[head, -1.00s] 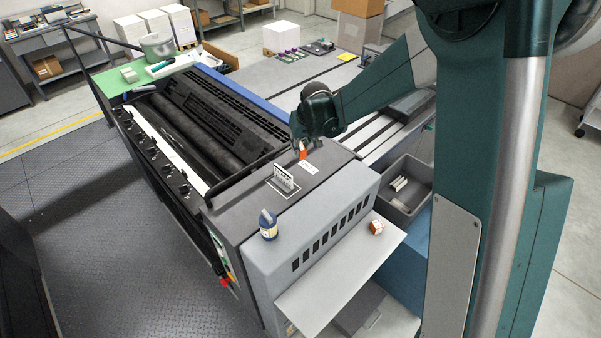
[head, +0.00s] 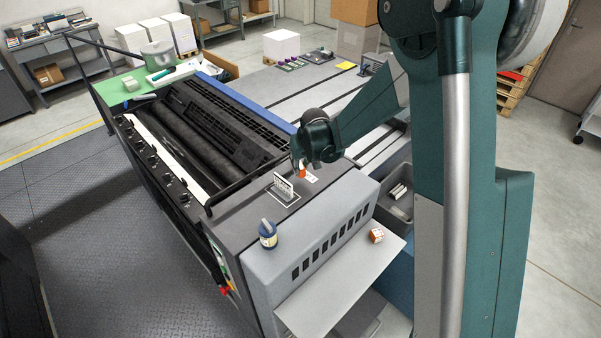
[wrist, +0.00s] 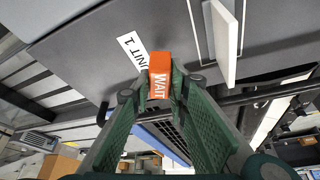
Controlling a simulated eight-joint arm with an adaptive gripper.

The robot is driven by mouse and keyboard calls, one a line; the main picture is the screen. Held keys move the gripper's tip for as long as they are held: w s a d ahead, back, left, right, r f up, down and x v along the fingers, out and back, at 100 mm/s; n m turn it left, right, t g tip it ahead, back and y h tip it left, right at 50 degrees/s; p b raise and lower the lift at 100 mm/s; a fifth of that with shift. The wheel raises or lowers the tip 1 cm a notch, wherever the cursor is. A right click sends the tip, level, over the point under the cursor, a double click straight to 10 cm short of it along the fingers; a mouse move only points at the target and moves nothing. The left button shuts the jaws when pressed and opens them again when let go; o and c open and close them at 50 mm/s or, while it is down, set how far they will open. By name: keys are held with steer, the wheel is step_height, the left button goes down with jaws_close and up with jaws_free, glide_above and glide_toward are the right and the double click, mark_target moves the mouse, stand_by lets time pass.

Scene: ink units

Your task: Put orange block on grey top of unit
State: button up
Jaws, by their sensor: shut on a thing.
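My gripper (head: 300,162) is shut on the orange block (wrist: 159,72), which has the word WAIT on its side. The block also shows small at the fingertips in the head view (head: 301,169). The fingers hold it from both sides over the grey top of the unit (head: 331,163), beside the white UNIT 1 label (wrist: 132,47). Whether the block touches the top I cannot tell.
An orange-and-white box (head: 376,235) lies on the lower shelf (head: 335,285). Black rollers (head: 190,115) lie to the left.

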mark_target(301, 172)
steer(key=shift+f, duration=1.75)
steer(key=shift+f, duration=0.2)
steer(key=o, duration=0.9)
steer(key=shift+r, duration=0.3)
steer(key=shift+b+v, duration=0.45)
steer(key=shift+v, duration=5.4)
